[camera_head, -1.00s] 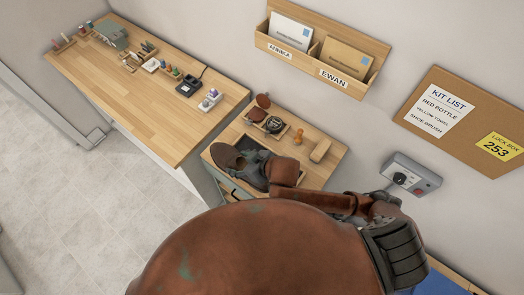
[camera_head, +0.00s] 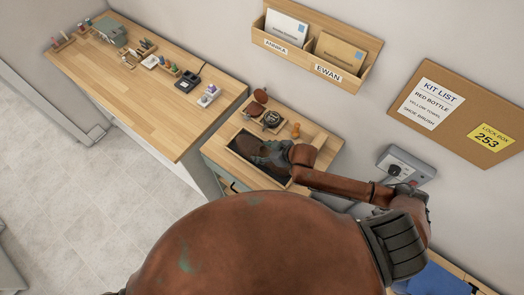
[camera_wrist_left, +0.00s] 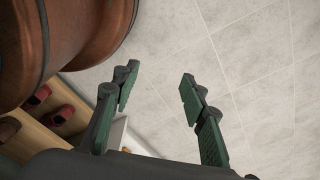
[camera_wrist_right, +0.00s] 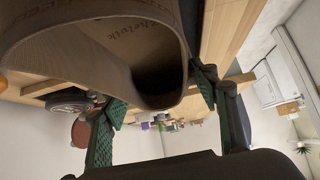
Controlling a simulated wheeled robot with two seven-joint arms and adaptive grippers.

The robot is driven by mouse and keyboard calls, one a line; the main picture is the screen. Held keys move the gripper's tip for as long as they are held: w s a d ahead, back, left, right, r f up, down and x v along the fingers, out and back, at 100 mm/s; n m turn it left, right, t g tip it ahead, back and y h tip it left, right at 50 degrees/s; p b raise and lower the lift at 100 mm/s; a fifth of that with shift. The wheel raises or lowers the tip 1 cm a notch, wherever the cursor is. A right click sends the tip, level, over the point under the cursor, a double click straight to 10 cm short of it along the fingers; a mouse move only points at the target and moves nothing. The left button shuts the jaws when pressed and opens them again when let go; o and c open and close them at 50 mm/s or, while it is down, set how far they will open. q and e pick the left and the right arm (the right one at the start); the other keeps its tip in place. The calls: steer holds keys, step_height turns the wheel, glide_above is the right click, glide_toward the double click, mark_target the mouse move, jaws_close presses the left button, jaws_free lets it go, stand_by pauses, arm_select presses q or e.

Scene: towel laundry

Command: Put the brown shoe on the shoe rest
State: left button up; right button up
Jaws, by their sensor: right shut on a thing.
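The brown shoe (camera_head: 248,145) is in my right gripper (camera_head: 277,153), over the dark recessed tray (camera_head: 262,172) on the small wooden cabinet, likely the shoe rest. Whether its sole touches the tray cannot be told. In the right wrist view the shoe (camera_wrist_right: 90,60) fills the upper left, its opening toward the camera, and the fingers of the right gripper (camera_wrist_right: 160,105) are on either side of its rear end. In the left wrist view my left gripper (camera_wrist_left: 158,80) is open and empty above the floor.
A wooden workbench (camera_head: 130,85) with small items stands left. Behind the tray are a round tin (camera_head: 271,119), a brown brush (camera_head: 256,103) and an orange-brown knob (camera_head: 295,130). A grey wall box (camera_head: 405,168) is near my right arm. Red shoes (camera_wrist_left: 60,115) show on a wooden shelf.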

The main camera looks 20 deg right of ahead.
steer(key=shift+w+f, duration=0.15)
steer(key=shift+f, duration=0.1)
steer(key=o, duration=1.7)
steer(key=shift+f, duration=0.1)
steer(key=shift+c, duration=0.2)
steer(key=v, duration=1.2)
steer(key=shift+b, duration=0.3)
